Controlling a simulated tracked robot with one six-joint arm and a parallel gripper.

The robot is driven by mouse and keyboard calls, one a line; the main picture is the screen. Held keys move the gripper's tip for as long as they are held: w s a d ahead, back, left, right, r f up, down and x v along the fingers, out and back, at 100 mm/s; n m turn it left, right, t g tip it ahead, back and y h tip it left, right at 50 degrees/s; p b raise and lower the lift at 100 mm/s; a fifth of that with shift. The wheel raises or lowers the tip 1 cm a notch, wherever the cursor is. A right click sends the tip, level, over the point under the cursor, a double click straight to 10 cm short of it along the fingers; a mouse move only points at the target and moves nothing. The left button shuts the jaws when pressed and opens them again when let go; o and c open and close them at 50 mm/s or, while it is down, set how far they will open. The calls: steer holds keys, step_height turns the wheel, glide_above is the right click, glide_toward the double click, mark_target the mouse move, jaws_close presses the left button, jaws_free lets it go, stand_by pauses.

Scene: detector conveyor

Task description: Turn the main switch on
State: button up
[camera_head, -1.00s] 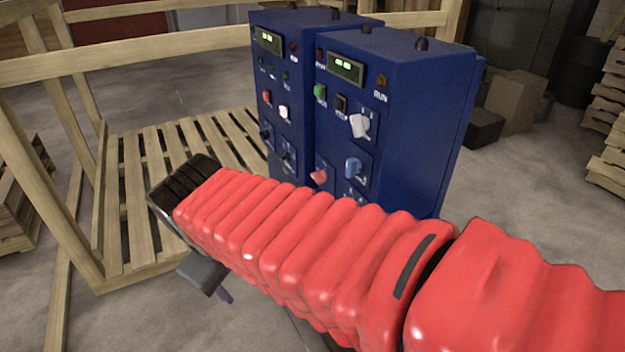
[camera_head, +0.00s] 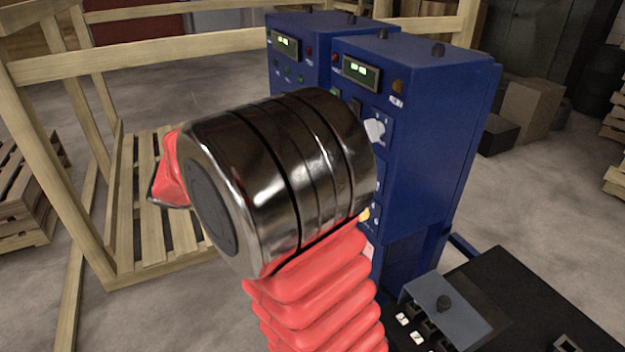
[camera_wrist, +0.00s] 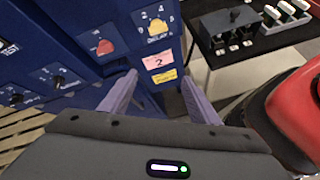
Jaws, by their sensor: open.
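My gripper (camera_wrist: 160,80) is open and empty, its two purple fingers pointing at the blue cabinet front. Between and beyond the fingertips are a pink label marked 2 and a yellow label. Above them is a yellow knob (camera_wrist: 158,27), and to the left a red knob (camera_wrist: 104,46). The blue cabinet (camera_head: 430,120) stands upright in the head view, with a white knob (camera_head: 375,130) on its front. My arm hides much of the front and my gripper there. No readable label identifies the main switch.
A black table (camera_head: 520,300) right of the cabinet carries a grey control box (camera_head: 440,300) with a black knob and white switches. A wooden rail (camera_head: 180,58) and pallet stand left and behind.

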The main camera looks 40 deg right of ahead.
steer(key=w+d+f+n+h, duration=0.2)
steer(key=w+d+n+h, duration=0.1)
steer(key=w, duration=0.2)
steer(key=w+d+f+n+g+h, duration=0.1)
steer(key=w+d+f+n+h, duration=0.1)
steer(key=w+d+h, duration=0.1)
steer(key=w+h, duration=0.1)
steer(key=w, duration=0.1)
steer(key=shift+w+d+f+n+g, duration=0.3)
steer(key=shift+w+d+f+n, duration=0.1)
steer(key=x, duration=1.3)
steer(key=shift+d, duration=0.35)
steer(key=shift+s, duration=0.1)
steer(key=shift+c, duration=0.5)
steer(key=c, duration=0.9)
steer(key=shift+s+d, duration=0.1)
steer(key=shift+d, duration=0.05)
steer(key=shift+c, duration=0.3)
